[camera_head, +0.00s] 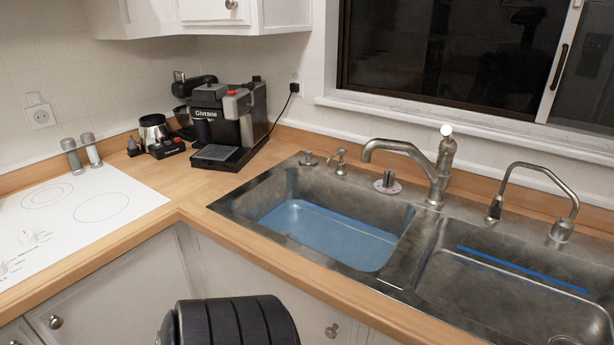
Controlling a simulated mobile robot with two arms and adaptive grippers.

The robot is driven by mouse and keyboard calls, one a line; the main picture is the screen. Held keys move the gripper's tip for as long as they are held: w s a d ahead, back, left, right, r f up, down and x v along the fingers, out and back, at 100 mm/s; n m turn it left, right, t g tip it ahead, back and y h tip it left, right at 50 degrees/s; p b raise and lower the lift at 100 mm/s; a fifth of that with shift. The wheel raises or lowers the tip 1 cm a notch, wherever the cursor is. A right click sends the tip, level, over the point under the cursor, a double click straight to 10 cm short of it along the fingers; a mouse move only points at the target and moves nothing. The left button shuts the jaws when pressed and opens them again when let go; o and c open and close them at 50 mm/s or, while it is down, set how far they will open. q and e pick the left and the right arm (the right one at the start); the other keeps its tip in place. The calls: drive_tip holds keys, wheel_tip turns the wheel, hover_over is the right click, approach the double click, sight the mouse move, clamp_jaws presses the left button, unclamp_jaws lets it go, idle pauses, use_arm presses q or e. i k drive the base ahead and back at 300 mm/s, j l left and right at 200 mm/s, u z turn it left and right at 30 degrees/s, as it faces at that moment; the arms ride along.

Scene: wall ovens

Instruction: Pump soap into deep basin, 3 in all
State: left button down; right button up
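A double metal sink is set into the wooden counter. The left basin (330,232) has a blue, water-like area across its bottom. The right basin (510,295) is grey with a blue strip along its back wall and is cut off by the picture's edge. I cannot tell for certain which basin is the deeper one. A small metal soap pump (340,160) with a short spout stands upright on the rim behind the left basin. No soap shows coming from it. Neither of my grippers is in view; a black ribbed part of mine shows at the bottom.
The main faucet (437,172) and a thin curved tap (560,220) rise behind the basins. A low round fitting (387,183) sits left of the faucet.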

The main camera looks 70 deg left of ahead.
sight(342, 151)
drive_tip(key=u, duration=2.1)
